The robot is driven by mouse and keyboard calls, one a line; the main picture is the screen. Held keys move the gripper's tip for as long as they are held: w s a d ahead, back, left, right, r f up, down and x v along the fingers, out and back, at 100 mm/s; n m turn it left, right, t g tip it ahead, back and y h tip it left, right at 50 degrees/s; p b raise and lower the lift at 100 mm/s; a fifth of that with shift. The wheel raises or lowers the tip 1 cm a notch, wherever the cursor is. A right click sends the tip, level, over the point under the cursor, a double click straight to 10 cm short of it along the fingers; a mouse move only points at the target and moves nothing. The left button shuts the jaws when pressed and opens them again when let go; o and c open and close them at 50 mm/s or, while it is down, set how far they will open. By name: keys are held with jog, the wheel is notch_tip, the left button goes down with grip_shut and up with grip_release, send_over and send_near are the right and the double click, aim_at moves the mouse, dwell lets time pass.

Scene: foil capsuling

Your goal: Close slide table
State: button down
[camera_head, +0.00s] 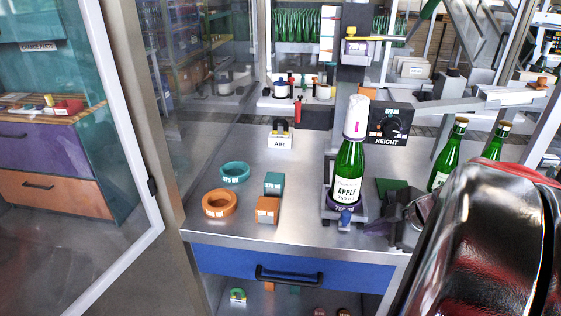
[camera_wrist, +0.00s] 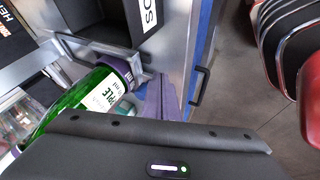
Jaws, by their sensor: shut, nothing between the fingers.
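A green bottle with an "APPLE" label (camera_head: 348,172) stands upright with a white capsule over its neck. It sits in a purple ring on a small grey carriage (camera_head: 331,212) that I take for the slide table. A blue-purple knob (camera_head: 346,219) is at its front. The wrist view shows the bottle (camera_wrist: 96,97) and its purple ring (camera_wrist: 123,68) close beside my gripper (camera_wrist: 165,99), whose purple fingers are shut and empty. I cannot tell whether they touch the carriage. The carriage's rail is mostly hidden. My arm covers the lower right of the head view.
Teal and orange rings (camera_head: 219,204) and two blocks lie left on the steel worktop. A blue drawer (camera_head: 300,270) is below its front edge. A "HEIGHT" dial box (camera_head: 389,124) is behind the bottle. More green bottles (camera_head: 447,157) stand right. A glass panel borders the left.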

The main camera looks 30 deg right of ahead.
jog(key=x, duration=0.2)
jog(key=shift+w+f, duration=0.2)
jog(key=shift+f, duration=0.1)
jog(key=shift+w+d+f, duration=0.1)
jog(key=shift+w+d, duration=0.25)
jog(key=shift+w, duration=0.25)
jog(key=shift+w+d, duration=0.4)
jog(key=shift+w, duration=0.25)
jog(key=shift+w+d, duration=0.35)
jog(key=shift+w, duration=0.15)
